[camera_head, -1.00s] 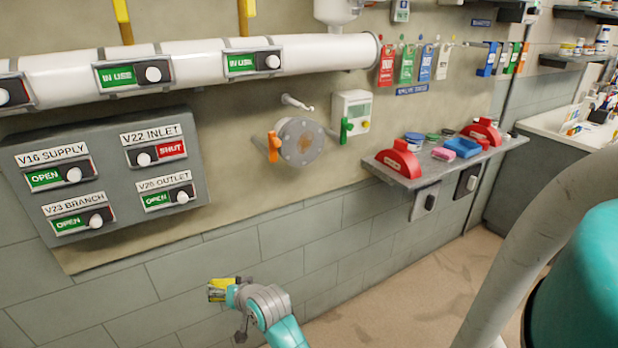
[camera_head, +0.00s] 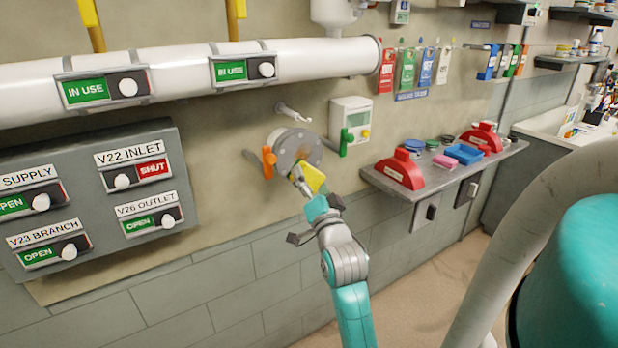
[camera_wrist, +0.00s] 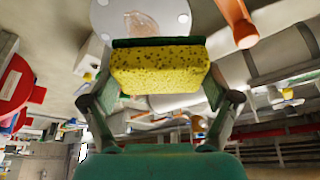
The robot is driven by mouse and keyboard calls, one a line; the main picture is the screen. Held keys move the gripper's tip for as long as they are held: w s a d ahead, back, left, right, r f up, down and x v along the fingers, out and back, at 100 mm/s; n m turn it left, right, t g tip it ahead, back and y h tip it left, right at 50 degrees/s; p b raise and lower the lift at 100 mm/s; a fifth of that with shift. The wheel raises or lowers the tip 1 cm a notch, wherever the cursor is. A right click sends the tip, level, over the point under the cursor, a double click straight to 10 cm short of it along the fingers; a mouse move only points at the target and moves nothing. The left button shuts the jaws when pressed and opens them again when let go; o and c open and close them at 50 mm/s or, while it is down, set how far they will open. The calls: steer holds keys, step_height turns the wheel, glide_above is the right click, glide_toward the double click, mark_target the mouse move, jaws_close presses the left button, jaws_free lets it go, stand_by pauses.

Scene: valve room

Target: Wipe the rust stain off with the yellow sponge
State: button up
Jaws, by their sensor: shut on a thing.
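The yellow sponge (camera_head: 312,177) has a dark green layer on one side, seen in the wrist view (camera_wrist: 160,68). My gripper (camera_head: 306,190) is shut on it, with one finger at each end of the sponge. The gripper is at the lower part of the round grey flange (camera_head: 297,148) on the wall. The rust stain (camera_wrist: 141,24) shows as a brownish patch on the pale disc above the sponge in the wrist view. In the head view a brownish patch also shows on the disc, partly hidden by the sponge. I cannot tell whether the sponge touches the disc.
An orange lever (camera_head: 268,162) is left of the flange and a green lever (camera_head: 345,141) right of it. A grey shelf (camera_head: 420,190) with red holders, a pink block (camera_head: 445,161) and a blue tray (camera_head: 464,153) juts out at right. A valve panel (camera_head: 90,200) is at left.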

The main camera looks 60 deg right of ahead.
mark_target(316, 150)
steer(key=shift+w+d+r, duration=0.1)
steer(key=shift+w+d, duration=0.45)
steer(key=shift+w, duration=0.25)
steer(key=shift+w+d+f, duration=0.1)
steer(key=shift+w+d, duration=0.4)
steer(key=shift+w, duration=0.35)
steer(key=shift+w+d+r, duration=0.1)
steer(key=shift+w+d, duration=0.45)
steer(key=shift+w, duration=0.25)
steer(key=shift+w+d, duration=0.5)
steer(key=shift+w, duration=0.3)
steer(key=shift+s+d, duration=0.65)
steer(key=shift+d, duration=0.45)
steer(key=shift+s+d, duration=0.7)
steer(key=shift+d, duration=0.4)
steer(key=shift+s+d, duration=0.65)
steer(key=shift+d, duration=0.45)
